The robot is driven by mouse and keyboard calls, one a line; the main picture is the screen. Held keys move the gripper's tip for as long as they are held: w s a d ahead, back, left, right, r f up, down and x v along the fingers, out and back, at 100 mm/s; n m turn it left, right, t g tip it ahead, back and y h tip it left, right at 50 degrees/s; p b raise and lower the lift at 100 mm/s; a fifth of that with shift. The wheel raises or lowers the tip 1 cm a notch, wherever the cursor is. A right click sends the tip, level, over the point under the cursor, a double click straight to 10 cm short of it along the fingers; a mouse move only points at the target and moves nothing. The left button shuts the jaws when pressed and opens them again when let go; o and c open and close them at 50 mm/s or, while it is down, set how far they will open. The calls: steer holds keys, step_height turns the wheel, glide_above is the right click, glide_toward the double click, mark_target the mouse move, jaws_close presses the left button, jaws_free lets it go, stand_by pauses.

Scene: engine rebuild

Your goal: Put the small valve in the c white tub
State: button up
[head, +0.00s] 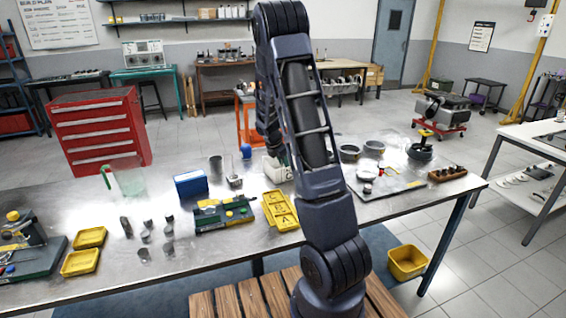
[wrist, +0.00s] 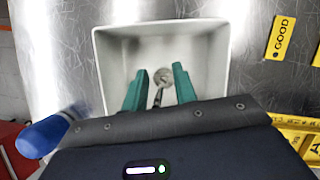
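The white tub (head: 274,170) stands on the metal bench, partly hidden behind my arm in the head view. In the wrist view its rim and walls (wrist: 217,45) surround my gripper's fingertips. My gripper (wrist: 161,73) has two green fingers, spread apart over the tub. The small valve (wrist: 162,77) shows between the fingers, with a round grey head and a thin stem toward my wrist. A gap shows on both sides of it, and it appears inside the tub. Whether it rests on the floor is unclear. My fingers are mostly hidden in the head view.
A blue-capped item (wrist: 42,137) stands left of the tub. A yellow GOOD label (wrist: 281,38) lies to its right. Yellow trays (head: 280,211), a blue box (head: 190,184) and a green-handled clear jug (head: 128,179) are on the bench. Round dark pans (head: 349,152) stand right of my arm.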

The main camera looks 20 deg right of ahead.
steer(key=shift+r, duration=0.1)
steer(key=v, duration=1.2)
steer(key=s+r+m+y, duration=0.1)
steer(key=s+r+m, duration=0.4)
steer(key=s+r, duration=0.25)
steer(key=s+a+r+m+t+y, duration=0.1)
steer(key=s+r+m, duration=0.1)
steer(key=s+m, duration=0.3)
steer(key=s+a+r+m+t+y, duration=0.1)
steer(key=s+m, duration=0.5)
steer(key=s, duration=0.8)
steer(key=s+a+r+m+t+y, duration=0.1)
steer(key=s+a+r+m, duration=0.2)
steer(key=s, duration=0.7)
steer(key=r+m, duration=0.1)
steer(key=m, duration=0.1)
steer(key=shift+s+a+m, duration=0.2)
steer(key=shift+m, duration=0.1)
